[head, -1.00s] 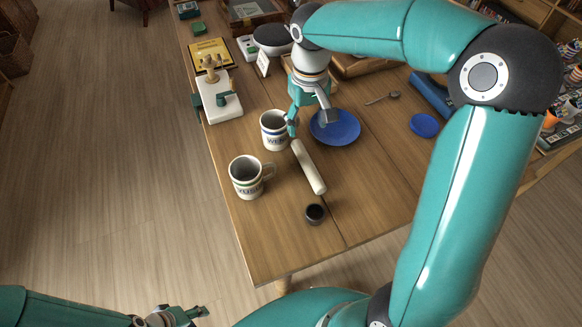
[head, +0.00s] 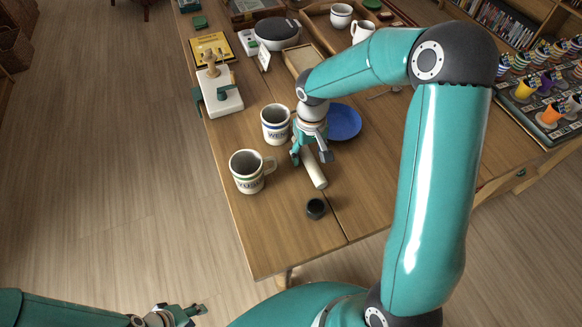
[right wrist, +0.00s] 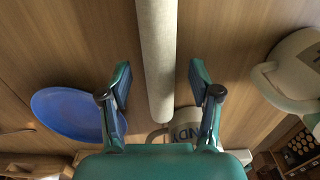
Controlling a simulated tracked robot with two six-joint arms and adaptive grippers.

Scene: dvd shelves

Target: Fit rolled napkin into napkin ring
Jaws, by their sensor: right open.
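The rolled napkin (head: 315,170) is a pale cylinder lying on the wooden table; the right gripper covers its far part in the head view. The dark napkin ring (head: 316,208) stands on the table just beyond the roll's near end, apart from it. My right gripper (head: 311,158) is above the roll. In the right wrist view the open fingers (right wrist: 159,80) are on either side of the napkin (right wrist: 157,45), with gaps on both sides. My left gripper (head: 195,311) is at the bottom left, away from the table; its jaw state is unclear.
Two lettered mugs (head: 276,125) (head: 247,171) stand left of the roll. A blue plate (head: 343,122) lies right of the gripper. A white device (head: 219,93) and a yellow book (head: 208,47) are farther back. Bare table surrounds the ring.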

